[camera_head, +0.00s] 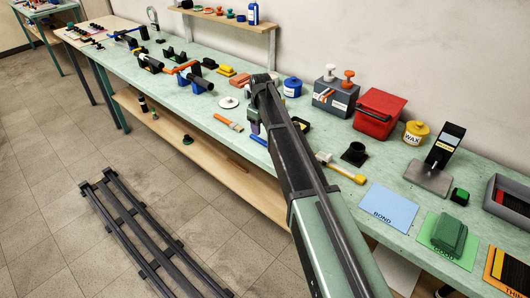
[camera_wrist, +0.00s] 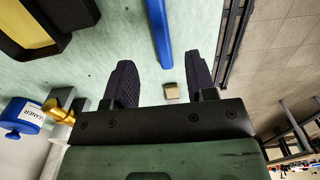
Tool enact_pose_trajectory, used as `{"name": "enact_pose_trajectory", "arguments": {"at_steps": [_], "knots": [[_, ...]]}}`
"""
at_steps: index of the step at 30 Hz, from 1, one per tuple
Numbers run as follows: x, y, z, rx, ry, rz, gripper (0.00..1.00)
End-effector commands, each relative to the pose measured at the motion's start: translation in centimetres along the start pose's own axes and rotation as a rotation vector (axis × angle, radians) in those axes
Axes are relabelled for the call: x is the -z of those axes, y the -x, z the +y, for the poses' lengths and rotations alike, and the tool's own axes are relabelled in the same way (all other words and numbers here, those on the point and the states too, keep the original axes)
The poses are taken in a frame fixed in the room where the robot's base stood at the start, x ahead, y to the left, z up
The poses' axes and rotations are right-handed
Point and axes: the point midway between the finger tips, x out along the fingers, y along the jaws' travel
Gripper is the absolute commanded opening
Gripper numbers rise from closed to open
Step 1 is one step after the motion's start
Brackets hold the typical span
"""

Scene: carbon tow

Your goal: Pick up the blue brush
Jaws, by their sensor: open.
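The blue brush (camera_head: 259,140) lies at the front edge of the green bench, mostly beside and partly behind my arm in the head view. In the wrist view its long blue handle (camera_wrist: 158,30) runs down from the top edge toward the space between my fingers. A small tan block (camera_wrist: 171,92) lies in line with it, perhaps its bristles; I cannot tell if they join. My gripper (camera_wrist: 160,60) is open, with one dark finger on each side of the handle's line and nothing visibly held. In the head view the gripper (camera_head: 254,125) is largely hidden by my arm.
An orange brush (camera_head: 228,122) and a white disc (camera_head: 229,102) lie left of my gripper. A black tray with yellow inside (camera_wrist: 35,25) and a blue cleaner jar (camera_wrist: 20,118) are close by. A yellow-handled tool (camera_head: 343,170) lies to the right.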

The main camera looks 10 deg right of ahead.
Motion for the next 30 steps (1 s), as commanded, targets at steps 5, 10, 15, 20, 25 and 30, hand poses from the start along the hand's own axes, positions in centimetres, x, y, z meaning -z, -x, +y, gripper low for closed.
{"name": "enact_pose_trajectory", "arguments": {"at_steps": [5,10,15,20,25,30], "knots": [[0.0,-0.8,0.0,0.000,-0.001,0.000,0.51],[-0.2,-4.0,-0.1,0.000,-0.001,0.000,0.51],[-0.2,-6.1,-0.1,0.000,-0.001,0.000,0.51],[-0.2,-5.7,-0.1,0.000,-0.001,0.000,0.51],[-0.2,-5.6,-0.1,0.000,-0.001,0.000,0.31],[-0.2,-5.6,-0.1,0.000,-0.001,0.000,0.05]]}}
